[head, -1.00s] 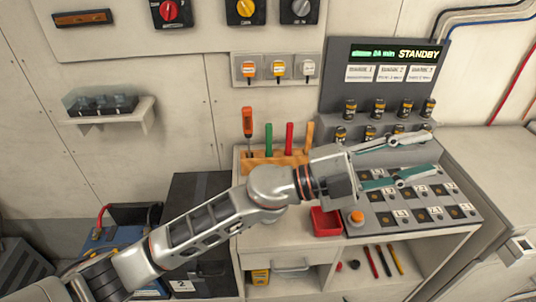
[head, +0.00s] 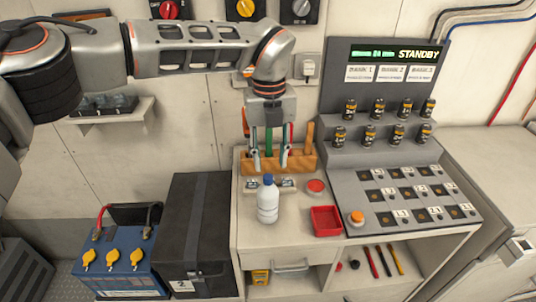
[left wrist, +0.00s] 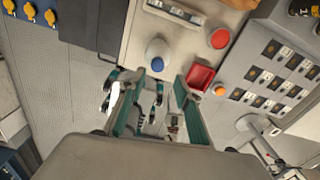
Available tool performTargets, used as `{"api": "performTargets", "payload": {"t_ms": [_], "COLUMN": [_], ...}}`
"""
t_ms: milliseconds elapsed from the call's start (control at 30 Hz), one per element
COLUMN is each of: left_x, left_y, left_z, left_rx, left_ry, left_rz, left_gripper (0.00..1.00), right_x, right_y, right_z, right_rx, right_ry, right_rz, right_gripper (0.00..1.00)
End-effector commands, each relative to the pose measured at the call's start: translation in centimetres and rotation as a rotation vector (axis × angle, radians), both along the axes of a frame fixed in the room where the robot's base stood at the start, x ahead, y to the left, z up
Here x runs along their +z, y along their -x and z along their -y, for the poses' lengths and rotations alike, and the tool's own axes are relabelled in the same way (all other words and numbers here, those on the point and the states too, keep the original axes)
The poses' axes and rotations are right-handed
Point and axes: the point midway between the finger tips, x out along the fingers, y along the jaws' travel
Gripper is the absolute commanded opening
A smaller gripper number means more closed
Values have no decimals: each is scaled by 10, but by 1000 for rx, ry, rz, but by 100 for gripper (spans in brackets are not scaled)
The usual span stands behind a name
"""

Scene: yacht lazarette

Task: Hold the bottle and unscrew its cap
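A white bottle (head: 267,206) with a blue cap (head: 267,180) stands upright on the bench top, near its left front. It also shows from above in the left wrist view (left wrist: 158,47), with the blue cap (left wrist: 157,64) facing the camera. My left gripper (head: 270,164) points down in front of the tool rack, above and behind the bottle in the head view. Its two teal fingers (left wrist: 150,88) are spread with nothing between them, and the bottle is apart from them. I do not see my right gripper.
A metal fixture (head: 284,184) lies behind the bottle. A red disc (head: 316,187) and a red tray (head: 326,221) are to its right, then the sloped panel (head: 365,178). A tool rack (head: 302,162) stands behind. A black box (head: 195,225) and blue battery (head: 125,265) are left.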

Motion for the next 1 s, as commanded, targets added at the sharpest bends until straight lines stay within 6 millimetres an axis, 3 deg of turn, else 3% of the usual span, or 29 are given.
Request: {"api": "performTargets", "payload": {"t_ms": [133,367,1000], "left_x": [3,-9,-70], "left_y": [-5,-4,-4], "left_z": [-6,-6,-5], "left_rx": [18,17,15], "left_ry": [-21,-20,-17], "left_rz": [12,9,9], "left_gripper": [33,33,33], "right_x": [0,-2,0], "right_y": [0,-1,-13], "right_z": [0,-3,-27], "right_rx": [0,-1,33], "right_ry": [0,-6,-42], "right_rz": [0,3,58], "right_gripper": [40,40,40]}}
